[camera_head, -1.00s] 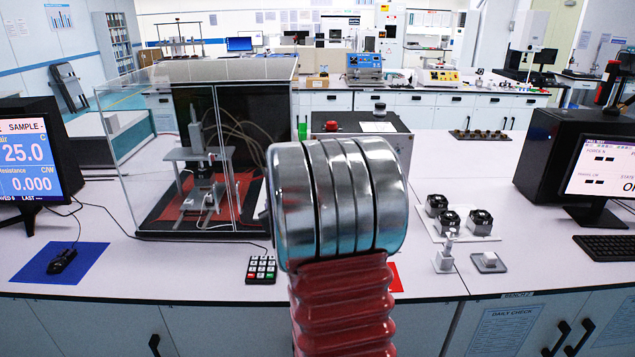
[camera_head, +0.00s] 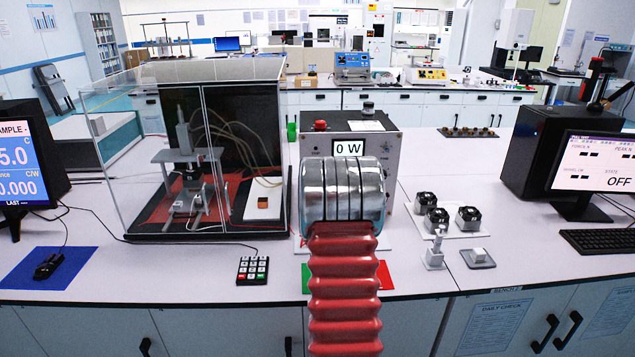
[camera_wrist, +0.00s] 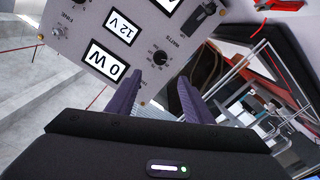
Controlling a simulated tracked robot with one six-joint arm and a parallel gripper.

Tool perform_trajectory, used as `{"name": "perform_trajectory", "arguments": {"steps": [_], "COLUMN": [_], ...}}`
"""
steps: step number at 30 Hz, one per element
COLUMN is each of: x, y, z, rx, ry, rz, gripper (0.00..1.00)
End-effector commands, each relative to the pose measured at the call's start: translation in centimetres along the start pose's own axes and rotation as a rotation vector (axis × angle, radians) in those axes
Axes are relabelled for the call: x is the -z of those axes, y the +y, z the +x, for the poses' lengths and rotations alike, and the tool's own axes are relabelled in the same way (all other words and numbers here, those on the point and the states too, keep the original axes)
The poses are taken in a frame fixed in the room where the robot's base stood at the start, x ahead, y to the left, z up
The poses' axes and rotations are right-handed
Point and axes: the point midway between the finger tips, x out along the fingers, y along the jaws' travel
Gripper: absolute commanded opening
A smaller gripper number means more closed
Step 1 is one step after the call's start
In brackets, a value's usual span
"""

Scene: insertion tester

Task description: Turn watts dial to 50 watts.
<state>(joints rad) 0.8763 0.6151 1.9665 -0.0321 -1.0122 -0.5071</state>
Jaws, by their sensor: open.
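The grey power box (camera_head: 393,148) stands on the bench, its display (camera_head: 348,149) reading 0 W. My arm hides the lower part of its front in the head view. In the wrist view the panel appears upside down, with the 0 W display (camera_wrist: 103,62), a 12 V display (camera_wrist: 122,26) and the black watts dial (camera_wrist: 159,57) with a scale around it. My gripper (camera_wrist: 158,78) is open and empty, its two fingers pointing toward the panel near the watts dial. The dial appears between and just beyond the fingertips. I cannot tell any contact. The head view hides my gripper.
A clear enclosure (camera_head: 105,175) with a test rig stands left of the box. A keypad (camera_head: 252,270) lies in front. Small black-topped blocks (camera_head: 436,220) and a monitor (camera_head: 590,160) are at the right. A second knob, marked FINE (camera_wrist: 57,31), is on the panel.

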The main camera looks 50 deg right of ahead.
Motion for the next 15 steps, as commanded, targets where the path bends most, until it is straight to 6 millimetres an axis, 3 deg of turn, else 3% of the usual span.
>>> {"name": "perform_trajectory", "arguments": {"steps": [5, 15], "x": [-0.1, -0.1], "y": [-0.1, -0.1], "z": [0.9, 4.9], "rx": [0.001, 0.001], "ry": [-0.001, -0.001], "rz": [0.000, 0.001], "gripper": [0.47, 0.47]}}
